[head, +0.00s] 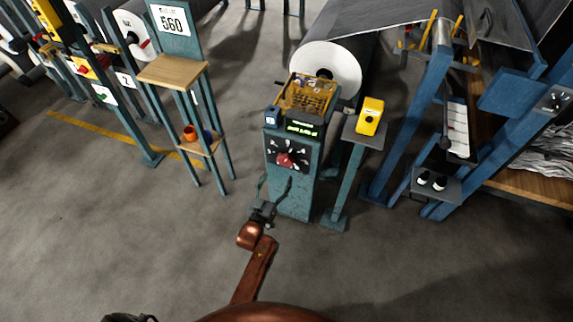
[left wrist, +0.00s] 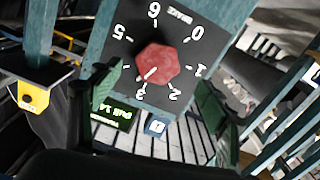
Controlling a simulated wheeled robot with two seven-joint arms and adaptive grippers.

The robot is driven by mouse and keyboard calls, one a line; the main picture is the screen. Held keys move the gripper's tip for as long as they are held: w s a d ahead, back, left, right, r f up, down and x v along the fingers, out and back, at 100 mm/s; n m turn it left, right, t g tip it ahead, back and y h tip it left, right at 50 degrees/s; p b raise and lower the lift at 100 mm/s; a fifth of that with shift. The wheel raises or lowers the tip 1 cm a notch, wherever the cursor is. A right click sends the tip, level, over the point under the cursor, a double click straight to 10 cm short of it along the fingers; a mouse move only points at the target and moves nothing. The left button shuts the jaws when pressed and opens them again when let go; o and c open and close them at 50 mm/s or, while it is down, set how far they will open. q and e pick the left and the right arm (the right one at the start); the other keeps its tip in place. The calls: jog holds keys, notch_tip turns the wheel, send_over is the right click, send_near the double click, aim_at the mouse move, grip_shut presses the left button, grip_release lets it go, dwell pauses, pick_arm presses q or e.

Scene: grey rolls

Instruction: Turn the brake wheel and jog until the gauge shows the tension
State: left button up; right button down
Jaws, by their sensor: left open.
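The red brake wheel (head: 285,160) sits on a dark dial plate on the front of a teal console (head: 293,197). In the left wrist view the wheel (left wrist: 158,66) is a red hexagonal knob, and its white mark points toward 3. The dial numbers run from 0 to 6. My left gripper (head: 274,189) is open in front of the console, below the wheel. In the left wrist view its dark green fingers (left wrist: 157,92) stand apart, with the wheel seen between and beyond them. A white scale panel (head: 457,128), perhaps the gauge, stands at the right. My right gripper is not in view.
A green-lit display (head: 302,127) tops the console. A yellow box (head: 370,115) stands on a post beside it. Two dark round controls (head: 431,180) sit on a bracket at the right. A sign reading 560 (head: 172,21) rises above a wooden stand (head: 172,71).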

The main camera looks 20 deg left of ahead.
aim_at(284, 162)
pick_arm(q)
jog(key=w+b, duration=0.1)
jog(key=w, duration=0.2)
jog(key=w+b, duration=0.1)
jog(key=w, duration=0.3)
jog(key=shift+d+r, duration=0.15)
jog(key=shift+r, duration=0.05)
jog(key=shift+w+r+b, duration=0.1)
jog(key=shift+w+b, duration=0.3)
jog(key=shift+w, duration=0.15)
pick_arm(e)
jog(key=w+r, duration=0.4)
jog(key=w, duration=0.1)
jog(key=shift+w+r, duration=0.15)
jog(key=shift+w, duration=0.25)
pick_arm(q)
jog(key=c, duration=1.1)
jog(key=shift+c, duration=0.3)
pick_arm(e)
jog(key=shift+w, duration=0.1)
